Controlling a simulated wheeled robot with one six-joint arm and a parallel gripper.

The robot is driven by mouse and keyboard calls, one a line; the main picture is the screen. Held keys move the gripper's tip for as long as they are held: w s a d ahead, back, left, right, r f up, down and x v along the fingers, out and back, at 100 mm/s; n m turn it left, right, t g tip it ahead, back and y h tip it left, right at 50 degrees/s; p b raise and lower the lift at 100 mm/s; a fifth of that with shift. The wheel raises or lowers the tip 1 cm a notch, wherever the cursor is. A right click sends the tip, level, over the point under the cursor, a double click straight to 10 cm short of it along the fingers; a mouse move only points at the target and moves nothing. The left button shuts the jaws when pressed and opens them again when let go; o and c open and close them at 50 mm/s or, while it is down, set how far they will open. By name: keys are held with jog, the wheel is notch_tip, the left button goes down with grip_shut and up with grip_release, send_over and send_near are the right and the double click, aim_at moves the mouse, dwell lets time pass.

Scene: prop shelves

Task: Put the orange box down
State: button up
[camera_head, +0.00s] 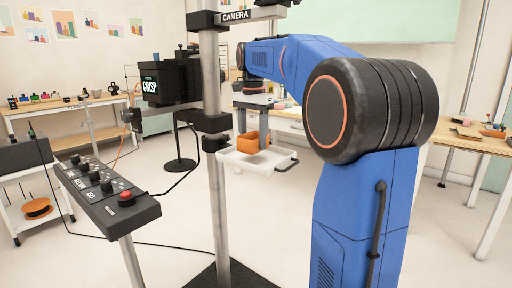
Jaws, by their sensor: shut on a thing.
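The orange box (248,144) is small and appears open-topped. My gripper (252,132) points down from the end of my blue arm, with its grey fingers at the box, and is shut on it. The box is over a white tray (270,166) with a dark handle at its right end. I cannot tell whether the box touches the tray floor or hangs just above it.
A grey pole (212,95) with a CAMERA sign stands close left of the gripper. A control panel (105,195) with a red button stands front left. A wooden table (478,142) with small items is at right. Open floor lies between.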

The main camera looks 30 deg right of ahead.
jog(key=shift+w+d+f, duration=0.1)
jog(key=shift+w+d, duration=0.2)
jog(key=shift+d, duration=0.55)
jog(key=shift+f, duration=1.65)
jog(key=shift+f, duration=0.1)
jog(key=o, duration=1)
jog(key=shift+o, duration=0.2)
jog(key=shift+r, duration=3.85)
jog(key=shift+s, duration=0.1)
